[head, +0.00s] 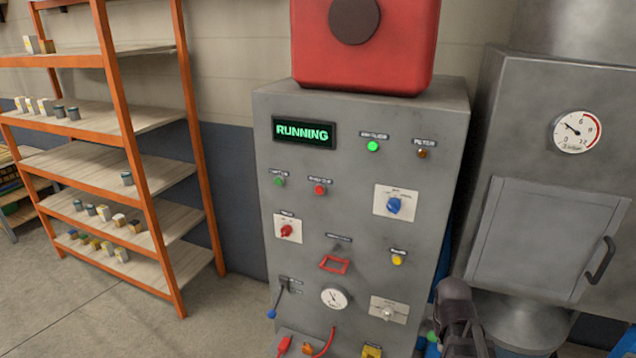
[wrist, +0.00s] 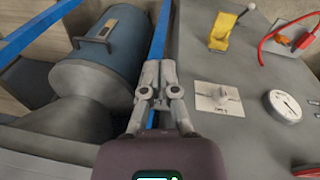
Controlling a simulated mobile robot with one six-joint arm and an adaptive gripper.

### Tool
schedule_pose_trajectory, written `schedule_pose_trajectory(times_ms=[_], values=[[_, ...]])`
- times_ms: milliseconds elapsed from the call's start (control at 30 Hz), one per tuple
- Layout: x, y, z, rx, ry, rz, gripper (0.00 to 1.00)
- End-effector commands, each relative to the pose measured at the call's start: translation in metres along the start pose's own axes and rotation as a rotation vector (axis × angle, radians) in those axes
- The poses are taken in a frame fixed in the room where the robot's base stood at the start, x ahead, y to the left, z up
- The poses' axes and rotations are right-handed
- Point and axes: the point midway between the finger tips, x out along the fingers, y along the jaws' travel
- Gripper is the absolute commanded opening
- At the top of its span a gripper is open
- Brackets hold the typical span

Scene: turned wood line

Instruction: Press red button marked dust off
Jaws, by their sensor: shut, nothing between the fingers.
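A grey control panel (head: 350,150) stands in the middle of the head view, with a lit green RUNNING display (head: 304,132). A red button (head: 320,190) sits on its upper left part, under a small label too blurred to read. A green button (head: 279,182) is just left of it. My gripper (head: 465,350) is at the lower right of the panel, low in the head view. In the wrist view, my gripper (wrist: 160,68) has its fingers together and empty, beside the panel's edge. The red button does not show in the wrist view.
The panel also bears a red knob (head: 286,231), a blue knob (head: 394,205), a yellow button (head: 397,260), a red guard frame (head: 335,264), a gauge (head: 334,298) and a lever (head: 278,300). A grey cabinet (head: 550,220) stands right; an orange shelf (head: 112,150) stands left.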

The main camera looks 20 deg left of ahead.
Motion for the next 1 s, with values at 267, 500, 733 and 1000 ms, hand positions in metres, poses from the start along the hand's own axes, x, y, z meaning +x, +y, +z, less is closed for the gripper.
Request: schedule_pose_trajectory(times_ms=[267,500,733,1000], values=[[-0.069,-0.059,-0.053,-0.139,0.097,0.12,0.0],[-0.125,-0.121,-0.089,-0.259,0.2,0.212,0.0],[-0.182,-0.19,-0.115,-0.377,0.311,0.29,0.0],[-0.253,-0.279,-0.131,-0.515,0.455,0.363,0.0]])
